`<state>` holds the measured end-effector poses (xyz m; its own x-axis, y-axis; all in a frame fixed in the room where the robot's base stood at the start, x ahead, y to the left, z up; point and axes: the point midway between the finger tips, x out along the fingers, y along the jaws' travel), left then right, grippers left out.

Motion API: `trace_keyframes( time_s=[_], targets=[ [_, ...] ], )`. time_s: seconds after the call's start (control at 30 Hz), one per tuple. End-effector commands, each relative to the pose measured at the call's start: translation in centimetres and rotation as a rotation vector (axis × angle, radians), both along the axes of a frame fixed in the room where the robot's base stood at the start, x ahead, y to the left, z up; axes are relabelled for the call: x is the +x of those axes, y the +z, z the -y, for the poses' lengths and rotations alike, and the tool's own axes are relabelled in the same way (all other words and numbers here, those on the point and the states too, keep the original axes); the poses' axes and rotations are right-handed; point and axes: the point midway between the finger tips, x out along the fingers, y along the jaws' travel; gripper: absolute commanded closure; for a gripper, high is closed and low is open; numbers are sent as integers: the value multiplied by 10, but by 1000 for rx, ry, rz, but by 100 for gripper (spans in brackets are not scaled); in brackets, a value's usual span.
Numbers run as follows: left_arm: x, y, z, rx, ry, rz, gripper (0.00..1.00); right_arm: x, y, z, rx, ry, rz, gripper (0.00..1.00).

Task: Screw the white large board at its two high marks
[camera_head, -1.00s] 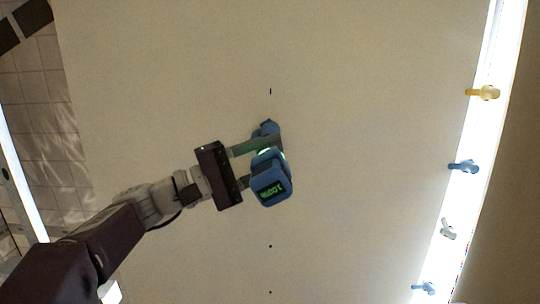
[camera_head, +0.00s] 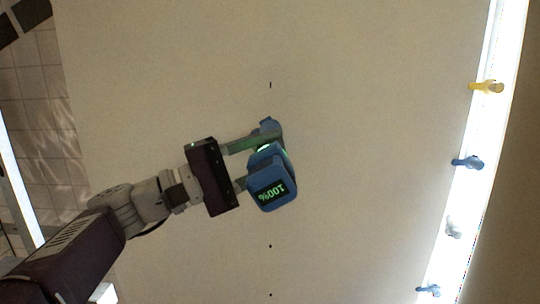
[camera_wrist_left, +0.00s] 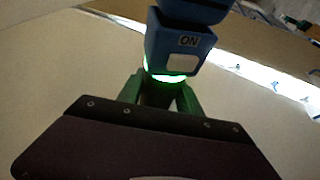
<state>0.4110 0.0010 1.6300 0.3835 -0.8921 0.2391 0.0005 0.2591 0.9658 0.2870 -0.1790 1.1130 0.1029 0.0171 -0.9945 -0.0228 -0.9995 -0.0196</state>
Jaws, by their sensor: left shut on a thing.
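The white large board (camera_head: 370,120) fills most of the head view. Small dark marks show on it in a column: one mark (camera_head: 270,85) above the tool and two marks (camera_head: 270,246) below it. My left gripper (camera_head: 236,166) is shut on a blue screwdriver (camera_head: 270,190), whose display reads 100%. The tool is in front of the board; whether its tip touches the board cannot be told. In the left wrist view the screwdriver (camera_wrist_left: 180,45) shows an ON label and a lit green ring between the fingers. My right gripper is not in view.
A bright strip at the right edge of the board carries a yellow clamp (camera_head: 487,87), a blue clamp (camera_head: 468,162), a grey clamp (camera_head: 453,228) and another blue clamp (camera_head: 429,290). A tiled surface (camera_head: 45,110) shows at the left. The board right of the tool is clear.

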Motion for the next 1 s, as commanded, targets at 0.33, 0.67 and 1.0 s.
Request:
trace_keyframes(
  time_s=[0.33,0.67,1.0],
  targets=[
    [-5,42,0,0,-2,13,100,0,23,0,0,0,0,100],
    [-16,103,0,-1,-3,11,100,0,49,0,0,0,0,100],
    [1,105,0,-2,-4,7,100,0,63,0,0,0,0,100]
  ],
)
